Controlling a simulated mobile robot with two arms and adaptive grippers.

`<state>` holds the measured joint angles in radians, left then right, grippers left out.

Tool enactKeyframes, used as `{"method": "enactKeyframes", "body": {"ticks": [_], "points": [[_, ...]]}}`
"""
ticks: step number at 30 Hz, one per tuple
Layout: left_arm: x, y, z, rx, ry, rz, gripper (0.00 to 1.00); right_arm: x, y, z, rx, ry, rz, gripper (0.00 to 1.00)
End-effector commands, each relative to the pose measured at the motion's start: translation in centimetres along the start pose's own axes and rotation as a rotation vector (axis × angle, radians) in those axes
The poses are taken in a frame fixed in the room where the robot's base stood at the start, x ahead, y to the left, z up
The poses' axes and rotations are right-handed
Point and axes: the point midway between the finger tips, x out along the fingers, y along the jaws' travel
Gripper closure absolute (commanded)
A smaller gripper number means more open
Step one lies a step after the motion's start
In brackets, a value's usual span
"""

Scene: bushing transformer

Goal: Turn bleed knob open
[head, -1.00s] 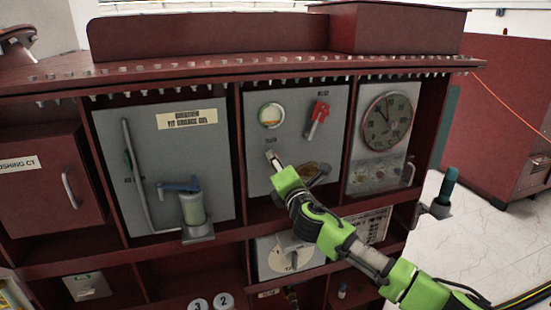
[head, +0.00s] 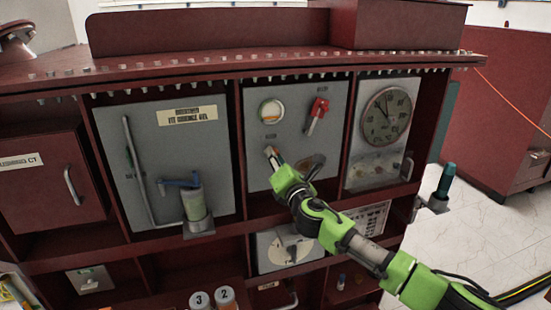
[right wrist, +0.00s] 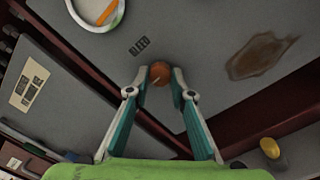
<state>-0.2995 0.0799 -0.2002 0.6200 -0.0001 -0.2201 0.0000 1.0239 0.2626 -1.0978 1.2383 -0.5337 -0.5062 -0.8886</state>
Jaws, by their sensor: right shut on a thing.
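The bleed knob (right wrist: 160,73) is a round orange-brown knob with a pale line on its face, on a grey panel (right wrist: 200,40). The dark BLEED label (right wrist: 140,45) lies beside it. My right gripper (right wrist: 161,80) has its two fingertips on opposite sides of the knob and is shut on it. In the head view my right gripper (head: 273,154) reaches the middle grey panel (head: 255,178) from the lower right and mostly hides the knob. My left gripper is not in view.
On the same panel are a round sight glass (head: 271,113) and a red lever valve (head: 316,115) above, and a brown stain (right wrist: 262,55) beside the knob. A dial gauge (head: 386,116) is to the right. A pump with a blue handle (head: 180,184) is to the left.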

Motion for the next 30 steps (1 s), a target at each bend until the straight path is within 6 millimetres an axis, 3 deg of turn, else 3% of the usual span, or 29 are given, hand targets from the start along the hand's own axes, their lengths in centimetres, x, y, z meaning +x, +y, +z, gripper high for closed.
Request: {"method": "enactKeyframes", "body": {"ticks": [1, 2, 3, 4, 17, 23, 30], "points": [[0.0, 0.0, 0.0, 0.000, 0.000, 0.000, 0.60, 0.0, -0.2, -0.2, 0.001, 0.003, -0.002, 1.00], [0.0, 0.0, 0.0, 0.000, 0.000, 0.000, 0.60, 0.0, -0.2, -0.2, 0.001, 0.003, -0.002, 0.73], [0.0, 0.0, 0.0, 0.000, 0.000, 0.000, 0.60, 0.0, -0.2, -0.2, 0.001, 0.003, -0.002, 0.63], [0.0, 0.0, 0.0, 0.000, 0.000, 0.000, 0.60, 0.0, -0.2, -0.2, 0.001, 0.003, -0.002, 0.62], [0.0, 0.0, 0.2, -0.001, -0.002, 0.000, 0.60, -0.4, -0.1, -0.1, 0.002, 0.001, 0.000, 0.62], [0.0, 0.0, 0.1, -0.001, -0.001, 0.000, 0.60, -2.5, -0.2, -0.1, 0.002, 0.002, 0.000, 0.62], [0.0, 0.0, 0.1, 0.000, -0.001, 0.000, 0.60, -6.2, -0.2, -0.1, 0.002, 0.003, -0.001, 0.62]]}}
